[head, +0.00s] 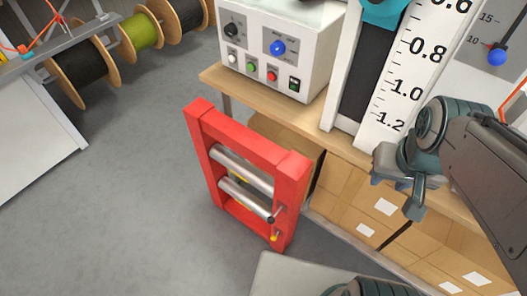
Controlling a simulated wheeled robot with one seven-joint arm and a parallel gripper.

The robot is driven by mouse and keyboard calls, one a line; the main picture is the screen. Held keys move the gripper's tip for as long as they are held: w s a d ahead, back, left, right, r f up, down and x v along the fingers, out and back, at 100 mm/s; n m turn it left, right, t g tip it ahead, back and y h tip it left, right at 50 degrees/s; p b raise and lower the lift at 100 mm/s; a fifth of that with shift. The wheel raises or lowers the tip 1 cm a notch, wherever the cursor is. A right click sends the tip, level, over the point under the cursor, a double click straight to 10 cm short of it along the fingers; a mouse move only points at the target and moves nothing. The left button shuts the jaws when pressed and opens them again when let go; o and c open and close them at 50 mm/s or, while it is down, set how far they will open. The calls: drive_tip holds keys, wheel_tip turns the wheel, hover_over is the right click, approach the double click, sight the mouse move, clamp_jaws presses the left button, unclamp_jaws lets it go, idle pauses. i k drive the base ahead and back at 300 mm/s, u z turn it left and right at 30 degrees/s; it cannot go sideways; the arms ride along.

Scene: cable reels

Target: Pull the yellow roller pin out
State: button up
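A red roller frame (206,150) stands upright on the floor left of centre, with two metal rollers across it, an upper roller (242,170) and a lower roller (246,197). A small yellow pin end (274,237) shows at the frame's lower right post. A dark-tipped lever or pin (271,218) sticks out just above it. My gripper (400,194) hangs at the right, in front of the bench, well apart from the frame and the pin. I see nothing held in it; its finger gap is not clear from this angle.
A wooden bench (335,140) with cardboard boxes (375,205) below stands behind the frame and my gripper. A white control box (275,45) and a measuring scale (405,75) are on it. Cable reels (80,70) stand at upper left. Grey floor left of the frame is clear.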

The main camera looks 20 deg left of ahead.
sight(273, 238)
drive_tip(key=z, duration=0.7)
drive_tip(key=k, duration=0.35)
drive_tip(key=u, duration=1.45)
